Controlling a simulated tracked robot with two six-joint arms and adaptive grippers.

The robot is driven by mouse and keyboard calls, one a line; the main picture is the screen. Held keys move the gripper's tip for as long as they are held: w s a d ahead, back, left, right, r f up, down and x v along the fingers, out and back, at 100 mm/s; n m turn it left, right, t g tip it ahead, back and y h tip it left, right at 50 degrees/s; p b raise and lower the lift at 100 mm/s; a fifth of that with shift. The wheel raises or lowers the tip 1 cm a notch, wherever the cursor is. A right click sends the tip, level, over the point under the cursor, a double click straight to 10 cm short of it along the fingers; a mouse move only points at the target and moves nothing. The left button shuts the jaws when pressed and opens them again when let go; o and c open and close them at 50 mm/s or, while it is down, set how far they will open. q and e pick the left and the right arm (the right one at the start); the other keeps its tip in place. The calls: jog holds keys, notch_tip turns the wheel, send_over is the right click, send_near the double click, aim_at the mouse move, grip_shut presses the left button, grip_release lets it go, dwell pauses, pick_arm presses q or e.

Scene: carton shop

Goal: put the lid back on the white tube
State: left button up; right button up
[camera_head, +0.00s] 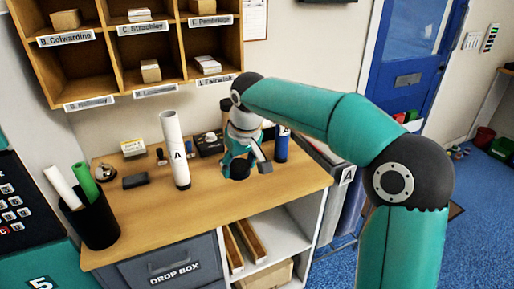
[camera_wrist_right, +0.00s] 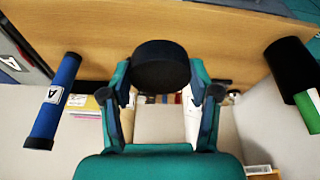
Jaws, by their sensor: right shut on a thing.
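The white tube (camera_head: 174,150), marked "A", stands upright on the wooden counter. A blue tube (camera_head: 281,146) stands just right of the gripper and also shows in the right wrist view (camera_wrist_right: 54,100). My left gripper is not in view.
A black bin (camera_head: 97,222) with white and green rolls stands at the counter's left end. A bell (camera_head: 101,172), a dark pad (camera_head: 135,181) and a small carton (camera_head: 133,147) lie left of the tube. The counter (camera_head: 150,222) in front is clear. Pigeonholes hang above.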

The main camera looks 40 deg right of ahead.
jog(key=w+a+f+n, duration=0.1)
jog(key=w+a+f, duration=0.1)
jog(key=a+f, duration=1.4)
notch_tip(320, 180, down, 5)
jog(key=shift+w+a+r+n+y, duration=0.1)
jog(key=shift+w+a+n+y, duration=0.1)
jog(key=shift+n+y, duration=0.2)
